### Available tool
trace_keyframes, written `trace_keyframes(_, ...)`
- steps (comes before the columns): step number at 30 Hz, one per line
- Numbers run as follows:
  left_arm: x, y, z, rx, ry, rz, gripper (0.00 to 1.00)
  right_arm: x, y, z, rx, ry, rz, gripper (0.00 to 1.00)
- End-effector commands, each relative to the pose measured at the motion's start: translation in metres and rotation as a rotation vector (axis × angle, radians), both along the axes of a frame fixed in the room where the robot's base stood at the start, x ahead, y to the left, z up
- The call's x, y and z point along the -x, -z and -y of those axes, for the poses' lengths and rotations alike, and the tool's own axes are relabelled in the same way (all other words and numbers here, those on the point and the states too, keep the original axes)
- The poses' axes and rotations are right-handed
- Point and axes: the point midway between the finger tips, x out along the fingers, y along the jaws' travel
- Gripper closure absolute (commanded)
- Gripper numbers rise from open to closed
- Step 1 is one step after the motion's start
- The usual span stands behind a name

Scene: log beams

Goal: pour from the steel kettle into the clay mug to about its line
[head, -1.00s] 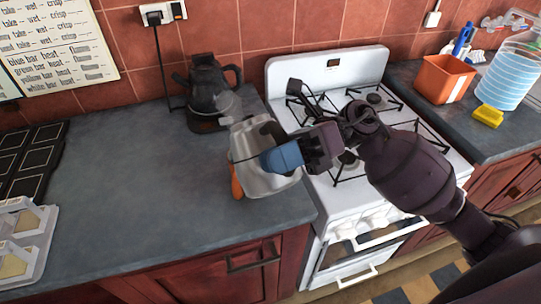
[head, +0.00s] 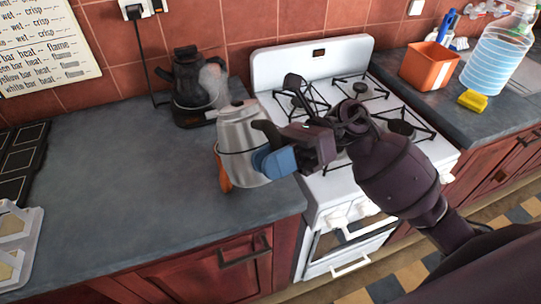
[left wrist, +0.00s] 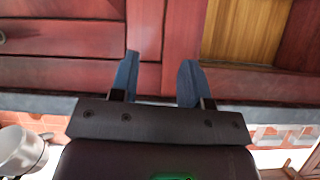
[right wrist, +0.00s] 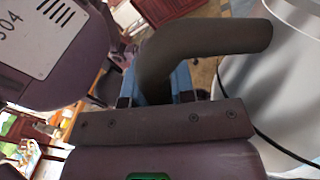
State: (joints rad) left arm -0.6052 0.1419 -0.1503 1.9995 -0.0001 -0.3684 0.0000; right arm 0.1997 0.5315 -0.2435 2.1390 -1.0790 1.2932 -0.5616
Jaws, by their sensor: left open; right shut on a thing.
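The steel kettle (head: 240,135) is over the counter left of the stove. Pale steam (head: 212,82) shows by its lid. My right gripper (head: 275,160) is shut on its dark handle; the right wrist view shows the handle (right wrist: 205,52) between the fingers and the steel body (right wrist: 275,95) beside it. An orange-brown sliver, apparently the clay mug (head: 222,172), shows at the kettle's left; the rest, its line and its inside are hidden. I cannot tell whether the kettle touches the counter. My left gripper (left wrist: 158,82) is open and empty, facing red cabinet fronts.
A black kettle (head: 195,80) stands on its base at the back wall. The white stove (head: 310,60) is right of the steel kettle. An orange container (head: 430,66), a yellow sponge (head: 472,100) and a water jug (head: 497,60) are on the right counter. The left counter's middle is clear.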

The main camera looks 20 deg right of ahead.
Motion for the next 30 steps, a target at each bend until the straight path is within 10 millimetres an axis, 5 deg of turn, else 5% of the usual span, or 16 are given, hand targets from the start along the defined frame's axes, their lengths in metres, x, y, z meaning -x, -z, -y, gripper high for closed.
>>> trace_keyframes(6,0.009,0.034,-0.001,0.0,-0.002,-0.039,0.57,0.004,0.017,0.001,-0.035,0.001,0.112,1.0)
trace_keyframes(30,0.002,0.072,0.004,-0.002,0.014,-0.052,0.57,0.002,0.05,0.0,-0.103,0.002,0.349,1.0)
